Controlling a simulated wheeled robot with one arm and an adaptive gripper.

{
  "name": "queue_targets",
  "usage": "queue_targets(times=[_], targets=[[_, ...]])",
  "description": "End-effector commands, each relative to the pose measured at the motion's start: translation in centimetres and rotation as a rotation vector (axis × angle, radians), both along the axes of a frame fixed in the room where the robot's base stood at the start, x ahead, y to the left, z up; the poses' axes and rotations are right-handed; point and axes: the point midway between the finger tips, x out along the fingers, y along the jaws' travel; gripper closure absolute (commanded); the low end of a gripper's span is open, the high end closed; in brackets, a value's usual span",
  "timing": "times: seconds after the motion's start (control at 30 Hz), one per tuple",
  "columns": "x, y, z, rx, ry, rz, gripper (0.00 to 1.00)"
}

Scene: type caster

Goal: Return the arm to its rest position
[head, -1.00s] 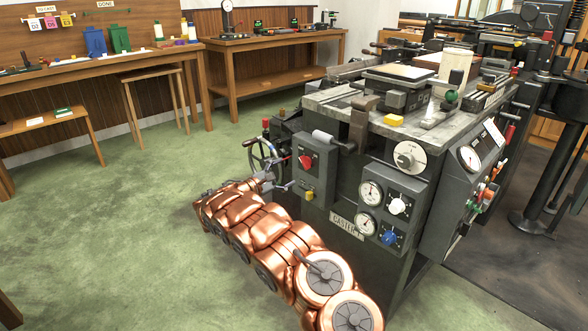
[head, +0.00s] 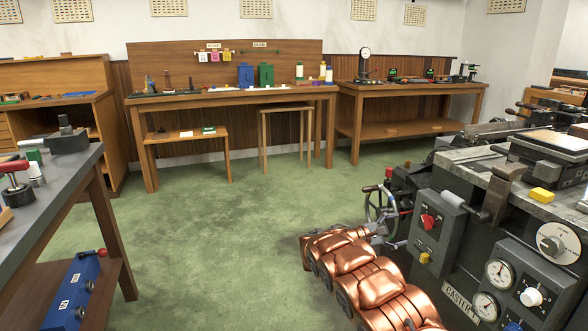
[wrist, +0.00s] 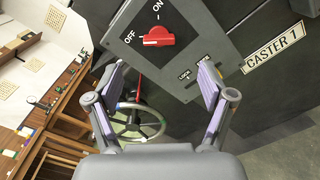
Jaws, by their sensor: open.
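My copper-coloured arm (head: 365,272) reaches out low in front of the type caster (head: 540,215) at the right of the head view. My gripper (wrist: 160,103) shows in the wrist view with its two fingers wide apart and nothing between them. It faces the caster's switch box, with the red knob (wrist: 158,40) between ON and OFF marks just beyond the fingers. In the head view the gripper is small beside the switch box (head: 436,231), and its fingertips are hard to make out. I cannot tell whether a finger touches the box.
A spoked handwheel (head: 381,205) stands close by the gripper. A long table (head: 235,98) and a side table (head: 410,87) line the back wall. A grey-topped bench (head: 50,190) stands at the left. The green floor (head: 215,250) between is clear.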

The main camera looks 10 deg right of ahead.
Motion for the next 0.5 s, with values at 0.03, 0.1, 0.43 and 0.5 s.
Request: queue_targets(times=[0.03, 0.1, 0.43, 0.5], targets=[[-0.6, -0.4, 1.7, 0.005, -0.006, -0.016, 0.19], [-1.8, -1.1, 3.4, 0.021, -0.011, -0.043, 0.19], [-10.2, -3.9, 12.3, 0.146, -0.068, -0.217, 0.19], [-12.1, -4.3, 13.8, 0.179, -0.082, -0.255, 0.19]])
